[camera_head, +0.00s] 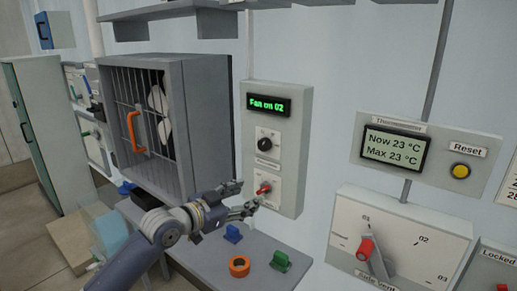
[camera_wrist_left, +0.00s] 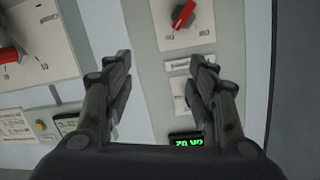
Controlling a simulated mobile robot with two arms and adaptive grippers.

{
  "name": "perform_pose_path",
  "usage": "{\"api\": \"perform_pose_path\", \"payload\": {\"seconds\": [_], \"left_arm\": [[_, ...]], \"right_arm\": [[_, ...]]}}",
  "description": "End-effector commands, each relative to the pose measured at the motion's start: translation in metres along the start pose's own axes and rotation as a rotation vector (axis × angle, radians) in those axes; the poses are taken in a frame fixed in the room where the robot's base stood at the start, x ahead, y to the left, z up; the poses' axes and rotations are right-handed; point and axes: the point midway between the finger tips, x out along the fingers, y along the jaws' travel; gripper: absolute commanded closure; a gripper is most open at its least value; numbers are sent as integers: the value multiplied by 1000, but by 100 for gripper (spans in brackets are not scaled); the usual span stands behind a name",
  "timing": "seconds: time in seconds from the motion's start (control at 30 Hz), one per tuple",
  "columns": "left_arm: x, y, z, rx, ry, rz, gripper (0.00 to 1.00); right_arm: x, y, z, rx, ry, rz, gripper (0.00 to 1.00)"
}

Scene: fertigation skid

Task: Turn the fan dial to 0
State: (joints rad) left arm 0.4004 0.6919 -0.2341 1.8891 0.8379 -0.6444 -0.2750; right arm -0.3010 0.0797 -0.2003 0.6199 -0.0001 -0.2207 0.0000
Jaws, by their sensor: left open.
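The fan panel (camera_head: 291,170) hangs on the wall with a green display (camera_head: 265,105) reading "Fan on 02". Below the display are a black dial (camera_head: 266,143) and, lower, a red knob (camera_head: 264,188); their small labels are unreadable. My left gripper (camera_head: 243,197) is open and empty, its fingertips beside the red knob in the head view. In the upside-down left wrist view, the gripper (camera_wrist_left: 162,62) has its fingers apart. The red knob (camera_wrist_left: 183,14) lies beyond the fingertips, apparently untouched. One finger partly hides the black dial's plate; the display (camera_wrist_left: 187,140) shows below.
A shelf (camera_head: 215,252) below holds a blue piece (camera_head: 233,233), an orange ring (camera_head: 239,266) and a green piece (camera_head: 281,261). A caged fan box (camera_head: 205,120) stands left. At right are a thermometer panel (camera_head: 480,152) and a valve panel (camera_head: 430,245) with a red handle (camera_head: 365,250).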

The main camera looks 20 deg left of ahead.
Motion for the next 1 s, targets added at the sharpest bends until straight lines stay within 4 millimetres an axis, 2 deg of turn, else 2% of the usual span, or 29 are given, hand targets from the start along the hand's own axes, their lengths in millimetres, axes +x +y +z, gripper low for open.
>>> {"api": "perform_pose_path", "payload": {"seconds": [0.03,0.1,0.23,0.37,0.47,0.8,1.0], "left_arm": [[0,-22,-21,13,45,-23,48],[-2,-43,-44,19,97,-47,48],[-5,-65,-68,23,151,-73,48],[0,-70,-74,21,163,-78,48],[11,-71,-78,19,164,-77,48],[66,-74,-86,19,161,-77,48],[89,-76,-88,21,161,-77,48]], "right_arm": [[0,0,0,0,0,0,60],[0,0,0,0,0,0,60],[0,0,0,0,0,0,60],[-3,0,0,0,0,0,60],[-8,0,-1,0,0,0,60],[-25,1,-3,1,1,1,60],[-30,1,-4,1,2,1,60]]}}
